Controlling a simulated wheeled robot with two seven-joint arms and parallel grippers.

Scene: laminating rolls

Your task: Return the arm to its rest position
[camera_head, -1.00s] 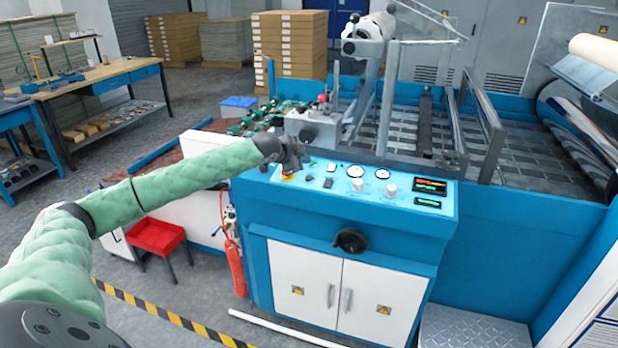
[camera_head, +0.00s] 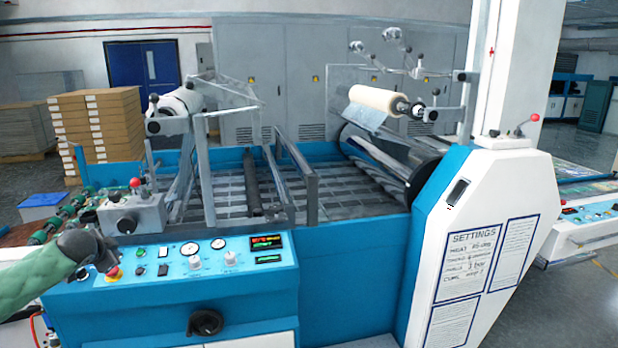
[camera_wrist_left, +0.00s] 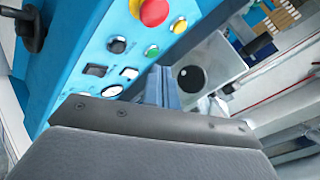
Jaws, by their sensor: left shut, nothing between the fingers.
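My left arm, in a green quilted cover, comes in from the left edge in the head view. My left gripper (camera_head: 103,262) is at the left end of the machine's blue control panel (camera_head: 170,290), close to a red and yellow knob (camera_head: 113,273). In the left wrist view, the narrow shut fingers (camera_wrist_left: 162,88) stick out past the dark gripper body, with nothing between them. The panel's buttons show beside them, including a green button (camera_wrist_left: 152,50). I cannot tell whether the fingertips touch the panel. My right gripper is not in view.
A metal block with a red-tipped lever (camera_head: 135,212) stands just behind the gripper. A black handwheel (camera_head: 205,323) sticks out of the machine's front. The white settings housing (camera_head: 490,230) rises on the right. A film roll (camera_head: 378,100) hangs at the back.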

